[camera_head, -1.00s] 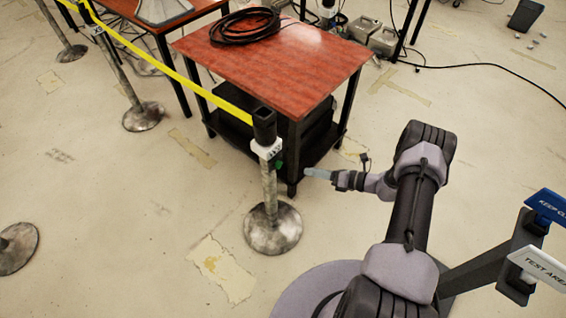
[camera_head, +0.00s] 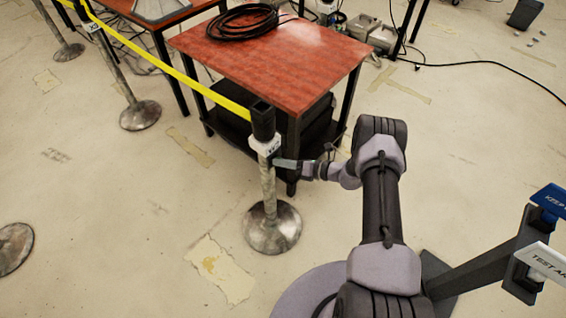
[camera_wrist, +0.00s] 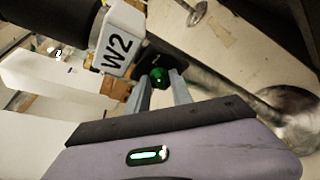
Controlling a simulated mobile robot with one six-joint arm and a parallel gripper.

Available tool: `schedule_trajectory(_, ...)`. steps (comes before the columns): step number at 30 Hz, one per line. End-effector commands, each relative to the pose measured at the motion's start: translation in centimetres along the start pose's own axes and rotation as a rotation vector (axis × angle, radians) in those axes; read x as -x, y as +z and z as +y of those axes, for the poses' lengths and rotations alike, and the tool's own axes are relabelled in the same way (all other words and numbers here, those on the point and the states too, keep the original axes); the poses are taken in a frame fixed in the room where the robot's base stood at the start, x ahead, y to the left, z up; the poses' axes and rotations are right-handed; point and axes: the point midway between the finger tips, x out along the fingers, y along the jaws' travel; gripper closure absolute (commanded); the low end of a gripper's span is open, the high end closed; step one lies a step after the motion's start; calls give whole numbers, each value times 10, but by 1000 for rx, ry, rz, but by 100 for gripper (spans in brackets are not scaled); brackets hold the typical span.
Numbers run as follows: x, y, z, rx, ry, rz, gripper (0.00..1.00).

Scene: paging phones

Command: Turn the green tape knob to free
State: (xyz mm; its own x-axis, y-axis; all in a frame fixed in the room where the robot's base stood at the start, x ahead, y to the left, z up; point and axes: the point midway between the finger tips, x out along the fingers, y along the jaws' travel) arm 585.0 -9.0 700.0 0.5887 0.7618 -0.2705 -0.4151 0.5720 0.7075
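The green tape knob (camera_wrist: 160,77) shows in the wrist view on the post head, beside a white "W2" label (camera_wrist: 120,40). The post (camera_head: 268,190) stands upright on a round, worn base, with yellow tape (camera_head: 170,70) running from its black top to the upper left. My gripper (camera_wrist: 161,86) is open, with one finger on each side of the knob. I cannot tell whether either finger touches it. In the head view my gripper (camera_head: 284,163) is at the right side of the post head, and the knob is hidden there.
A red-topped table (camera_head: 270,60) with a coiled black cable (camera_head: 248,20) stands just behind the post and my gripper. More posts stand at the left. Blue (camera_head: 552,200) and white (camera_head: 545,258) signs are at the right edge.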

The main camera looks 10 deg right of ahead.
Motion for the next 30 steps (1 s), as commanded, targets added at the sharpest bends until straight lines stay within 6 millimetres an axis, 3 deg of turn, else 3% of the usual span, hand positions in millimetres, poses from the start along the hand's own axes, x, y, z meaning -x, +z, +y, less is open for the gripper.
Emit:
schedule_trajectory(14,0,0,2,73,-30,2,100)
schedule_trajectory(30,0,-1,5,509,-210,3,100)
